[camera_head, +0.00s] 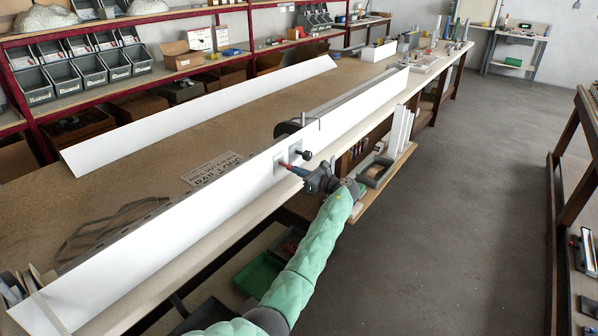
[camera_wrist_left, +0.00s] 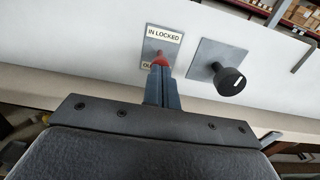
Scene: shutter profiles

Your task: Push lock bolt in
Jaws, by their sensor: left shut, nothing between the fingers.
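The red lock bolt (camera_wrist_left: 160,60) stands on a small plate (camera_wrist_left: 149,66) labelled IN LOCKED at the top, with a partly hidden OU... label below. The plate is on the face of a long white profile (camera_head: 215,215). My left gripper (camera_wrist_left: 163,84) is shut and empty, its fingertips right at the red bolt; I cannot tell whether they touch it. In the head view the left gripper (camera_head: 297,170) reaches the profile's face from the right. The fingers hide the lower part of the plate. My right gripper is not in view.
A black knob (camera_wrist_left: 228,80) on a square metal plate (camera_wrist_left: 207,57) sticks out just right of the bolt. Another white profile (camera_head: 200,110) lies farther back on the brown bench (camera_head: 150,195). Shelves with grey bins (camera_head: 90,72) stand behind.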

